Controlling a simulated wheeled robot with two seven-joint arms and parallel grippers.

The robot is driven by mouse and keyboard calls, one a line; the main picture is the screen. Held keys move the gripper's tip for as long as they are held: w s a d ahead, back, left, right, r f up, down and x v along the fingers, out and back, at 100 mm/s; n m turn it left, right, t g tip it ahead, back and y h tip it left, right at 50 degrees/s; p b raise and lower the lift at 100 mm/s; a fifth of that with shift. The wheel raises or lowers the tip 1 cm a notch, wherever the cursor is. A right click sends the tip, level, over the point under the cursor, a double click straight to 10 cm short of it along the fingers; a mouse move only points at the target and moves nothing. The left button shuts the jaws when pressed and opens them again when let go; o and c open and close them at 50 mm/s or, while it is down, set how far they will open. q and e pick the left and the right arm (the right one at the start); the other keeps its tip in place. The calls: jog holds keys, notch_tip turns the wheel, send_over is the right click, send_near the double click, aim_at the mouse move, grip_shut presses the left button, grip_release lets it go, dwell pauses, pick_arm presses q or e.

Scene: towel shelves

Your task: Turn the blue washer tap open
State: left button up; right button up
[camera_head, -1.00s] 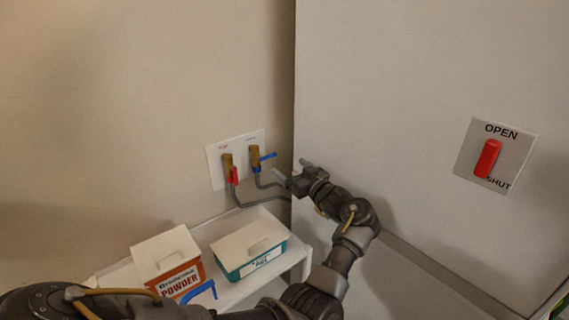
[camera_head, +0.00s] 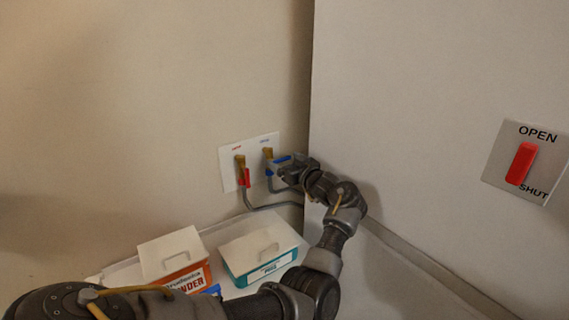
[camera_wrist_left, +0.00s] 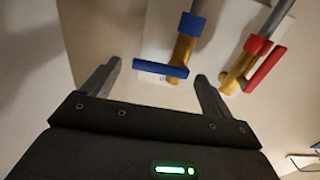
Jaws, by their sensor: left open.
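The blue washer tap (camera_head: 268,154) is a brass valve with a blue lever on a white wall plate (camera_head: 229,175). In the left wrist view its blue lever (camera_wrist_left: 160,69) lies crosswise to its brass body. My left gripper (camera_head: 282,172) is at the tap in the head view and partly covers the lever. In the left wrist view the gripper (camera_wrist_left: 157,84) is open, with the lever ahead between its two fingers. I cannot tell whether a finger touches it. The right gripper is not in view.
A red-handled tap (camera_head: 241,172) stands just left of the blue one; grey hoses hang below. A powder box (camera_head: 175,262) and a teal box (camera_head: 262,255) stand on a white shelf below. A panel with a red OPEN/SHUT lever (camera_head: 521,163) is on the right.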

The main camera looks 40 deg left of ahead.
pick_arm(q)
jog(key=shift+w+a, duration=0.1)
jog(key=shift+a, duration=0.3)
jog(key=shift+c, duration=0.2)
